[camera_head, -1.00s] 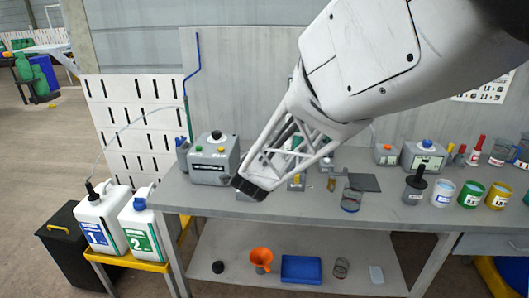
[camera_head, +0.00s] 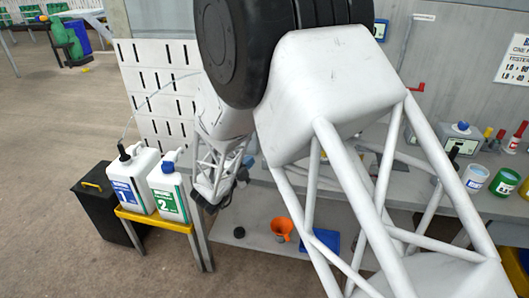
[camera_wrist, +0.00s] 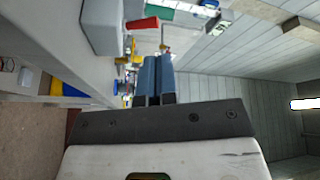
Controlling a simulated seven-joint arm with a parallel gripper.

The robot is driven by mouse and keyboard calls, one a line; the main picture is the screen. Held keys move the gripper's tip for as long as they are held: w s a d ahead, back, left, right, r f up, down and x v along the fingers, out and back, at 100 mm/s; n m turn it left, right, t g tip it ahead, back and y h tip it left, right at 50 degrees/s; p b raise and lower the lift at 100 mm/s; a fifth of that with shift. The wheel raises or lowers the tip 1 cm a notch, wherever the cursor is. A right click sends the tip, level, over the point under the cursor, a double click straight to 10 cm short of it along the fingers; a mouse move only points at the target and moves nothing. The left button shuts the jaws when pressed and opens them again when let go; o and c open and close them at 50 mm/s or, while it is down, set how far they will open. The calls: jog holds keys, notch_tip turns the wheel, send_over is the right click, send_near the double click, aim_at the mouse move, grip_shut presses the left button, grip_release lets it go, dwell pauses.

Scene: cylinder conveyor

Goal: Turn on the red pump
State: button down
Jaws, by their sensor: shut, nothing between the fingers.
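No thing that I can surely name as the red pump shows. The grey box with coloured buttons on the bench is hidden behind my arm in the head view. In the wrist view a grey box (camera_wrist: 97,28) and a red part (camera_wrist: 143,23) lie beyond my gripper (camera_wrist: 155,58). Its two blue-grey fingers are together with nothing between them and look apart from the red part.
White canister 1 (camera_head: 132,182), with a hose, stands beside canister 2 on a yellow stand (camera_head: 150,218). A black bin (camera_head: 95,200) is left of it. A red handle (camera_head: 418,87) is on the back wall. An orange funnel (camera_head: 282,229) is on the lower shelf. My arm covers much of the bench.

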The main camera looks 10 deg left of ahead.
aim_at(264, 159)
jog(key=s+a+f+m+h, duration=0.1)
jog(key=s+a+f+h, duration=0.2)
jog(key=s+f, duration=0.1)
jog(key=shift+m, duration=0.4)
jog(key=shift+w, duration=0.2)
jog(key=x, duration=1.3)
jog(key=shift+w+d+r, duration=0.15)
jog(key=shift+w+d, duration=0.05)
jog(key=shift+w, duration=0.1)
jog(key=shift+d+r+m+g, duration=0.25)
jog(key=shift+m+g, duration=0.25)
jog(key=shift+m, duration=0.3)
jog(key=shift+d+r+m+g, duration=0.2)
jog(key=shift+m+g, duration=0.1)
jog(key=shift+m, duration=0.3)
jog(key=shift+d+r+m+g, duration=0.15)
jog(key=shift+d+m+g, duration=0.15)
jog(key=shift+m, duration=0.3)
jog(key=m+y, duration=0.1)
jog(key=d+m+g, duration=0.1)
jog(key=m, duration=0.1)
jog(key=shift+d+r+g+y, duration=0.2)
jog(key=shift+g+y, duration=0.1)
jog(key=shift+y, duration=0.1)
jog(key=shift+f, duration=0.1)
jog(key=shift+s+a, duration=0.1)
